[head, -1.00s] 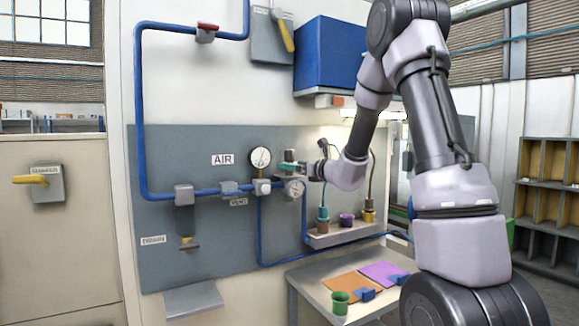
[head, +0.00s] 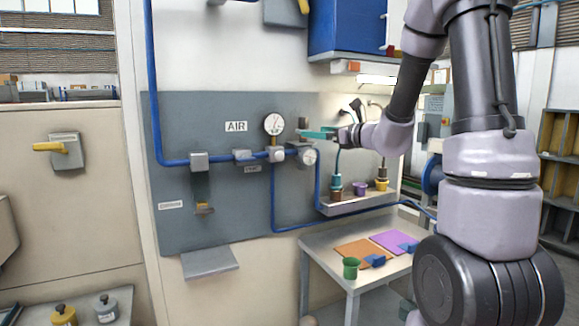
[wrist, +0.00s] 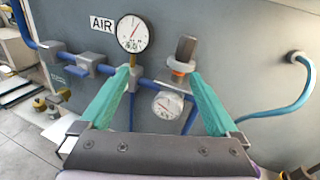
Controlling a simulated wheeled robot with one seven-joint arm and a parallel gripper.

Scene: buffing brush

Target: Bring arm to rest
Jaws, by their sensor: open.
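My gripper (head: 310,134) is held out level in front of the grey wall panel (head: 215,220), beside the gauges. In the wrist view its two teal fingers (wrist: 167,95) are spread apart with nothing held between them. An upper gauge (wrist: 132,33) stands beyond the left finger, and a lower gauge (wrist: 167,104) shows between the fingers. A grey knob with an orange collar (wrist: 183,58) shows near the right fingertip. I cannot tell whether the finger touches it. My arm reaches in from the right, bent at the elbow.
A blue pipe (head: 152,90) runs along the panel. Below my arm are a shelf with several cups (head: 340,205) and a table (head: 325,250) with orange and purple mats and a green cup (head: 350,268). A blue cabinet (head: 345,28) hangs above. The air left of my gripper is clear.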

